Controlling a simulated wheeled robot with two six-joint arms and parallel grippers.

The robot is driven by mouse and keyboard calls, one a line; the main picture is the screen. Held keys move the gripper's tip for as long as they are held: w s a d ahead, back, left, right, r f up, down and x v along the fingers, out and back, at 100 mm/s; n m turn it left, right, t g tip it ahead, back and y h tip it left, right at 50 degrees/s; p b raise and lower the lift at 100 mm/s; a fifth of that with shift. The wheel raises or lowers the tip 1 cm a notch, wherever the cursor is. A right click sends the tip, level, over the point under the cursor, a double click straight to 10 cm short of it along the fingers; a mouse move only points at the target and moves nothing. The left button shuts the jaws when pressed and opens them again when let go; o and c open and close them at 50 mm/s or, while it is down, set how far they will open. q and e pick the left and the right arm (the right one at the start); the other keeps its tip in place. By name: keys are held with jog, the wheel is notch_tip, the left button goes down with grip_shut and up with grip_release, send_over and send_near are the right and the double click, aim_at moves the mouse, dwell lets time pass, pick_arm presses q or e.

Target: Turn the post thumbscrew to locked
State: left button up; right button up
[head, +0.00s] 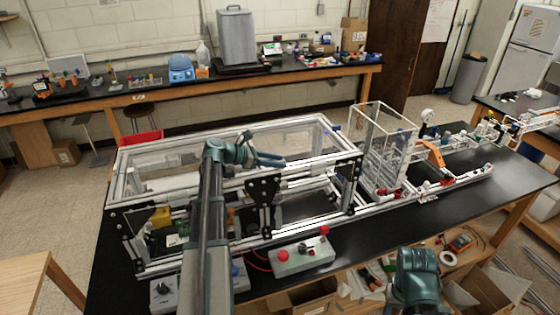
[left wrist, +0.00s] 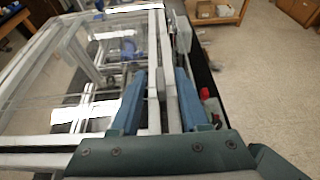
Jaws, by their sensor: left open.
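The extrusion frame (head: 150,197), with silver rails and clear panels, stands on the black bench. My left gripper (head: 270,160) is over its top, near the front rail, with its fingers pointing right. In the left wrist view my left gripper (left wrist: 160,75) is open, one blue finger on each side of a silver rail (left wrist: 158,40) in the picture. I cannot tell whether the fingers touch it. I cannot make out the post thumbscrew for certain, or its setting. A teal joint of my right arm (head: 415,275) shows at the lower right; its fingertips do not show.
A grey control box (head: 303,257) with red buttons sits in front of the frame. A clear upright enclosure (head: 383,145) and a small rail assembly (head: 450,180) stand to the right. Black brackets (head: 263,200) stick out along the frame's front. The bench front right is clear.

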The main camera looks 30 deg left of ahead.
pick_arm(q)
jog(key=p+v, duration=0.4)
jog(key=v, duration=0.8)
jog(key=shift+s+a+r, duration=0.1)
jog(key=shift+a, duration=0.05)
jog(key=s+d+f+m+g+y, duration=0.1)
jog(key=d+f+m+g, duration=0.3)
jog(key=d, duration=0.6)
jog(key=d+f+m+g+y, duration=0.15)
jog(key=d+f+m, duration=0.35)
jog(key=d, duration=0.5)
jog(key=s+d+f+m+g+y, duration=0.25)
jog(key=s+d+m, duration=0.25)
jog(key=d+m, duration=0.3)
jog(key=s+d+f+m+g+y, duration=0.1)
jog(key=s+d+f+m+y, duration=0.15)
jog(key=s+d+m, duration=0.6)
jog(key=s+d+f+m+b, duration=0.1)
jog(key=d+f+m+b, duration=0.1)
jog(key=f+b, duration=0.4)
jog(key=s+d+f+m+g+y+b, duration=0.1)
jog(key=d+f+m+b, duration=0.1)
jog(key=d+f+b, duration=0.2)
jog(key=s+d+f+m+y+b, duration=0.1)
jog(key=d+f+m+b, duration=0.1)
jog(key=f+b, duration=0.6)
jog(key=shift+d+f+b, duration=0.2)
jog(key=shift+d+b, duration=0.15)
jog(key=shift+d, duration=0.25)
